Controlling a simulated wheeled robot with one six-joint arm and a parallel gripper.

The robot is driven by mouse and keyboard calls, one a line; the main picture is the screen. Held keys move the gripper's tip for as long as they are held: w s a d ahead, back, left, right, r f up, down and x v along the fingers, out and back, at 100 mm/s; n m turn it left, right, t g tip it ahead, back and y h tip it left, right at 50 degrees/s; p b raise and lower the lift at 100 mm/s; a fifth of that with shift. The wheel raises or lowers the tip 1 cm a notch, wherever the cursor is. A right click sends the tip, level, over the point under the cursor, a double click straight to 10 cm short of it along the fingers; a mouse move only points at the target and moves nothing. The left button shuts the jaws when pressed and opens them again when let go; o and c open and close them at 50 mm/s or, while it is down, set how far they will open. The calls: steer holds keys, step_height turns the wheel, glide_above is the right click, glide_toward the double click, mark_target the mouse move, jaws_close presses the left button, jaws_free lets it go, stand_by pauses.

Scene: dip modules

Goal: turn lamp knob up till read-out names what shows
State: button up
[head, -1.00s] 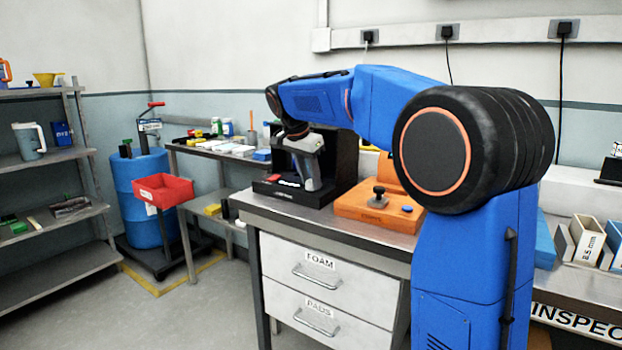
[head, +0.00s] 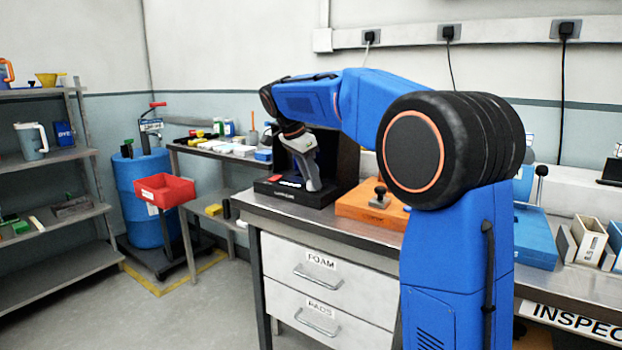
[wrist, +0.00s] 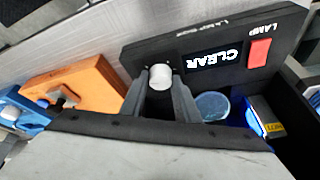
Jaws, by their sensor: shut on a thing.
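The black lamp box (head: 335,158) stands at the left end of the bench in the head view. In the wrist view its panel (wrist: 160,48) carries a lit read-out (wrist: 213,59) saying CLEAR in white letters, upside down. A red switch (wrist: 259,53) marked LAMP sits beside it. My gripper (wrist: 161,92) is shut on the pale round lamp knob (wrist: 161,77), with one grey finger on each side. The gripper also shows over the box in the head view (head: 312,180). A bluish clear disc (wrist: 212,106) lies in the box, partly hidden by a finger.
A dark block with a yellow label (wrist: 267,116) is in the box beside the disc. An orange fixture (head: 368,207) with a black knob stands just right of the box. A blue case (head: 536,236) and several pale bins lie farther right.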

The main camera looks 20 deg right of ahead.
steer(key=o, duration=1)
steer(key=shift+o, duration=0.2)
steer(key=v, duration=1.7)
steer(key=shift+r, duration=0.25)
steer(key=shift+s, duration=0.2)
